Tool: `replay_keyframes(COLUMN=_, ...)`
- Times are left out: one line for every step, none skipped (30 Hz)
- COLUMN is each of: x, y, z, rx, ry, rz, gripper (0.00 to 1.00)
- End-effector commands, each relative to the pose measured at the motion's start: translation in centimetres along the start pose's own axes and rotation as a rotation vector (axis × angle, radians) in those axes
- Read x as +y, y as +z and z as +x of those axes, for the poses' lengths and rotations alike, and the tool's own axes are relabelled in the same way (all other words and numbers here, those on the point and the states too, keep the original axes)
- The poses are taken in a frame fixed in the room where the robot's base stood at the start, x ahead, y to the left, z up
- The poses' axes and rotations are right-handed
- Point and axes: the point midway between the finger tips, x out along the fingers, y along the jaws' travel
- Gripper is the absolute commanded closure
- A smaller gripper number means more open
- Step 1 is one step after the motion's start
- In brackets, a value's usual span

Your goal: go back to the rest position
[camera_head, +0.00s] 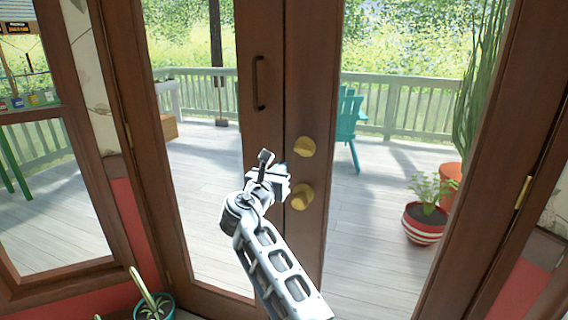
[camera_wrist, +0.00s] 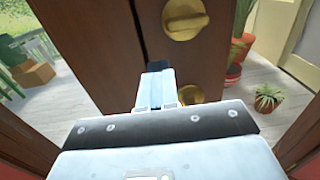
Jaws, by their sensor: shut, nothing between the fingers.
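My gripper (camera_head: 268,160) is raised in front of the brown double door (camera_head: 310,90), at the height of its brass knobs. The upper brass knob (camera_head: 304,147) and the lower brass knob (camera_head: 301,196) are just right of the gripper. In the wrist view my gripper (camera_wrist: 157,68) is shut with nothing between its fingers and points at the door. The upper knob (camera_wrist: 185,18) shows above and right of the fingertips there, and the lower knob (camera_wrist: 190,94) is partly hidden behind the gripper. I cannot tell whether the gripper touches the door.
A dark pull handle (camera_head: 259,83) is on the left door leaf. A potted plant (camera_head: 152,304) stands at the lower left, inside. Through the glass are a deck with a teal chair (camera_head: 348,128) and a striped plant pot (camera_head: 424,225).

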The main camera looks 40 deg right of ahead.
Motion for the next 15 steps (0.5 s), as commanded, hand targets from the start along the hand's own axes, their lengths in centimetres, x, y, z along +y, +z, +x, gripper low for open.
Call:
replay_keyframes(x=0.1, y=-0.1, z=-1.0, rx=-0.002, ry=0.004, rz=-0.001, gripper=1.0)
replay_keyframes(x=0.1, y=-0.1, z=-1.5, rx=-0.002, ry=0.004, rz=-0.001, gripper=1.0)
replay_keyframes(x=0.0, y=-0.1, z=-2.2, rx=-0.002, ry=0.004, rz=-0.001, gripper=1.0)
replay_keyframes(x=0.0, y=-0.1, z=-2.7, rx=-0.002, ry=0.005, rz=-0.002, gripper=1.0)
replay_keyframes(x=0.0, y=-0.1, z=-3.3, rx=-0.002, ry=0.004, rz=-0.001, gripper=1.0)
replay_keyframes(x=0.0, y=-0.1, z=-4.0, rx=-0.002, ry=0.004, rz=-0.001, gripper=1.0)
replay_keyframes(x=0.0, y=-0.1, z=-4.5, rx=-0.002, ry=0.005, rz=-0.001, gripper=1.0)
replay_keyframes(x=-0.1, y=-0.1, z=-5.0, rx=-0.002, ry=0.004, rz=-0.001, gripper=1.0)
replay_keyframes(x=-0.1, y=-0.1, z=-5.5, rx=-0.002, ry=0.004, rz=-0.001, gripper=1.0)
replay_keyframes(x=0.0, y=-0.1, z=-5.9, rx=-0.002, ry=0.004, rz=-0.002, gripper=1.0)
replay_keyframes(x=-0.1, y=0.0, z=-6.3, rx=-0.002, ry=0.004, rz=-0.001, gripper=1.0)
replay_keyframes(x=-0.1, y=-0.1, z=-6.7, rx=-0.002, ry=0.003, rz=-0.002, gripper=1.0)
replay_keyframes(x=-0.1, y=-0.1, z=-6.9, rx=-0.002, ry=0.002, rz=-0.002, gripper=1.0)
replay_keyframes(x=-0.1, y=-0.1, z=-7.1, rx=-0.002, ry=0.003, rz=-0.003, gripper=1.0)
replay_keyframes(x=-0.1, y=0.0, z=-7.3, rx=-0.002, ry=0.003, rz=-0.002, gripper=1.0)
